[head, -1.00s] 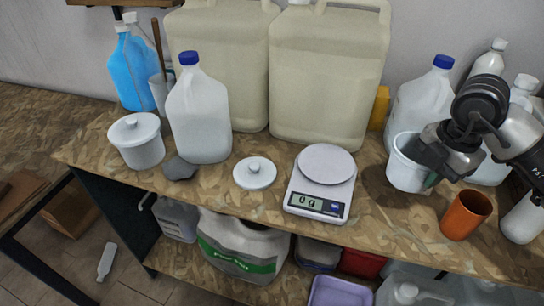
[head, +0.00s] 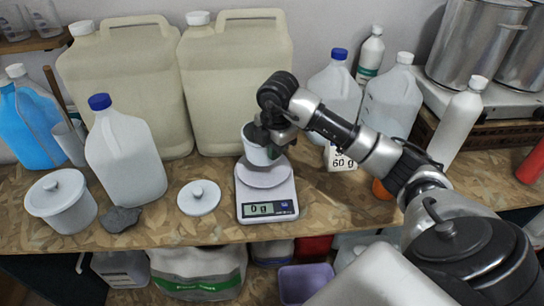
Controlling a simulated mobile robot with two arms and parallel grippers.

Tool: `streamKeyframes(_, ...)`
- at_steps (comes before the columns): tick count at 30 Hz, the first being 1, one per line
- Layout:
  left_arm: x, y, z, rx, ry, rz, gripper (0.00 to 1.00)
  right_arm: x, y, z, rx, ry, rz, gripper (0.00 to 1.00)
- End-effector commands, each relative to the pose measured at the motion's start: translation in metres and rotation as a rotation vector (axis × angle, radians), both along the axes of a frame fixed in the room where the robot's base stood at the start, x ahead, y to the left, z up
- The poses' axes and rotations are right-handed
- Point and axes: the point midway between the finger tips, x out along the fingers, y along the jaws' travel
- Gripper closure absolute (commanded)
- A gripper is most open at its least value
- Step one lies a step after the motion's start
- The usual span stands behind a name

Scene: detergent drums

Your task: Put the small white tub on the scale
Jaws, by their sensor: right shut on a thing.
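The small white tub (head: 257,154) is open-topped and held over the back of the scale's round plate. My right gripper (head: 268,138) is shut on its rim, and the gripper hides part of the tub. The white scale (head: 267,205) stands near the front of the bench, and its display reads 0 g. The tub's base looks just above the plate; a small gap is hard to judge. My left gripper is not in view.
A white lid (head: 199,198) lies left of the scale. Big beige canisters (head: 235,85) stand behind. A 60 g card (head: 342,160) and an orange cup (head: 381,190) are right.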

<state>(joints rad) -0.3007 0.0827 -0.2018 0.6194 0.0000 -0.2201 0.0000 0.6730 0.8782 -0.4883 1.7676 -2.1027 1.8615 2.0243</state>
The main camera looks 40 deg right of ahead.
Motion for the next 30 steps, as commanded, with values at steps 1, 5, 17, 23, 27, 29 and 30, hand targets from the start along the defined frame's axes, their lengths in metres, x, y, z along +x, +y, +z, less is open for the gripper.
streamKeyframes(1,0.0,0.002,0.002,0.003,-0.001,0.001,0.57,0.001,0.001,-0.002,0.0,0.001,0.0,1.0)
streamKeyframes(5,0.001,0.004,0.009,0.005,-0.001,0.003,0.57,0.001,0.002,-0.017,0.0,0.005,0.0,1.0)
streamKeyframes(17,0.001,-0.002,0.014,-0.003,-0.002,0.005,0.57,0.001,0.001,-0.042,0.0,-0.001,0.0,1.0)
streamKeyframes(23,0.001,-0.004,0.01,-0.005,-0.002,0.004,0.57,0.001,0.001,-0.047,0.0,0.0,0.0,1.0)
streamKeyframes(27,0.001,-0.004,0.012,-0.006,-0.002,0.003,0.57,0.001,0.001,-0.045,0.0,0.0,0.0,0.72)
streamKeyframes(29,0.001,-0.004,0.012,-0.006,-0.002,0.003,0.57,0.001,0.001,-0.045,0.0,0.0,0.0,0.67)
streamKeyframes(30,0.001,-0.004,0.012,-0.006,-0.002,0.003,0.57,0.001,0.001,-0.045,0.0,0.0,0.0,0.67)
